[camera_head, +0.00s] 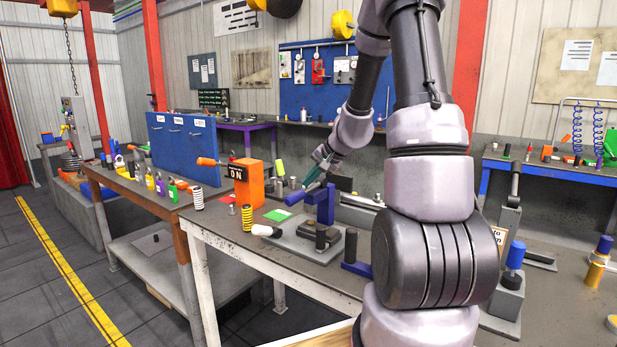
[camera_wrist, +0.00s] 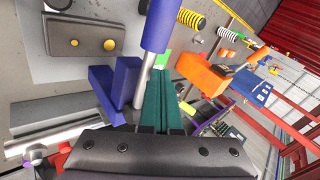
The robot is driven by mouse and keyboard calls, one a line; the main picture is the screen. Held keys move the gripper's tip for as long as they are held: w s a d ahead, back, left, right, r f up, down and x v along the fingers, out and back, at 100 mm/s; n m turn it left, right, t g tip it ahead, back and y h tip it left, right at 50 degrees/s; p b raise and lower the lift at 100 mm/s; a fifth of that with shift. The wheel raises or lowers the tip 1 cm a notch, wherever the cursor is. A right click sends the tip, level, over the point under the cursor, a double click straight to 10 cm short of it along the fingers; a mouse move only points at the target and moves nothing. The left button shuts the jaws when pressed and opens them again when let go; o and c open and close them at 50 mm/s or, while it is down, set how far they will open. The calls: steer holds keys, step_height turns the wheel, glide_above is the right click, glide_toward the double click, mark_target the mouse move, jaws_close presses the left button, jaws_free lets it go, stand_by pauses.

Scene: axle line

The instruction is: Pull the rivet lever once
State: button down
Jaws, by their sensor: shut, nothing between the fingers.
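The rivet lever has a blue grip (camera_head: 295,198) on a metal rod and joins a blue upright bracket (camera_head: 324,203) on a grey base plate (camera_head: 308,243) on the bench. In the wrist view its blue grip (camera_wrist: 163,25) points to the top edge, and the rod runs down beside the blue blocks (camera_wrist: 116,82). My gripper (camera_head: 309,182) has teal fingers and is shut and empty. It is just above and beside the lever. In the wrist view the shut fingers (camera_wrist: 168,58) lie right of the rod, close to it; I cannot tell whether they touch.
Another blue-handled device (camera_head: 515,256) stands at the right, beyond my arm. A blue panel (camera_head: 184,150) stands on the left bench.

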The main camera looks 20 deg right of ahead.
stand_by(0.3)
steer(key=shift+w+d+r, duration=0.15)
steer(key=shift+d+r, duration=0.1)
steer(key=shift+r, duration=0.6)
steer(key=shift+w+d+r, duration=0.15)
steer(key=shift+d+r, duration=0.15)
steer(key=shift+r, duration=0.6)
steer(key=shift+w+d+r, duration=0.15)
steer(key=shift+d+r, duration=0.1)
steer(key=shift+r, duration=0.6)
steer(key=shift+r, duration=0.1)
steer(key=shift+w+d+r, duration=0.15)
steer(key=shift+d+r, duration=0.05)
steer(key=shift+r, duration=0.55)
steer(key=shift+w+d+r, duration=0.2)
steer(key=shift+d+r, duration=0.05)
steer(key=shift+r, duration=0.55)
steer(key=shift+w+d+r, duration=0.15)
steer(key=shift+d+r, duration=0.05)
steer(key=shift+r, duration=0.55)
